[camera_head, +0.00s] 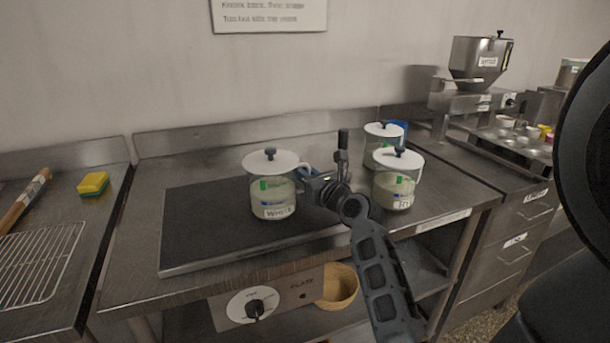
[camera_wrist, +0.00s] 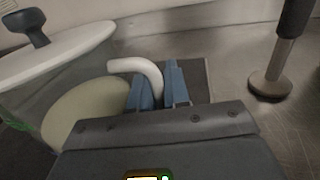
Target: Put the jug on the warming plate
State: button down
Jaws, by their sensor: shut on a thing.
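A clear jug (camera_head: 272,195) with a white lid, dark knob, pale contents and a label reading "WHITE" is upright over the dark warming plate (camera_head: 195,240). I cannot tell whether its base touches the plate. My gripper (camera_head: 308,173) is at the jug's right side, shut on its handle. In the wrist view the jug (camera_wrist: 75,105) fills the left, and its white curved handle (camera_wrist: 140,66) passes between the blue fingers of my gripper (camera_wrist: 155,88). A second lidded jug (camera_head: 395,188), labelled with "RY" visible, and a third jug (camera_head: 372,150) stand right of the plate.
A yellow-green sponge (camera_head: 93,184) and a wire rack (camera_head: 40,262) lie left. A hopper machine (camera_head: 480,60) stands right. The plate's left part is clear.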

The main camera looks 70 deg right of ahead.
jog(key=c, duration=1.5)
grip_release()
jog(key=shift+f, duration=0.1)
jog(key=o, duration=0.4)
jog(key=shift+s+a, duration=0.1)
jog(key=b+v, duration=0.1)
jog(key=v, duration=0.9)
jog(key=shift+s+a, duration=0.6)
jog(key=shift+s, duration=0.05)
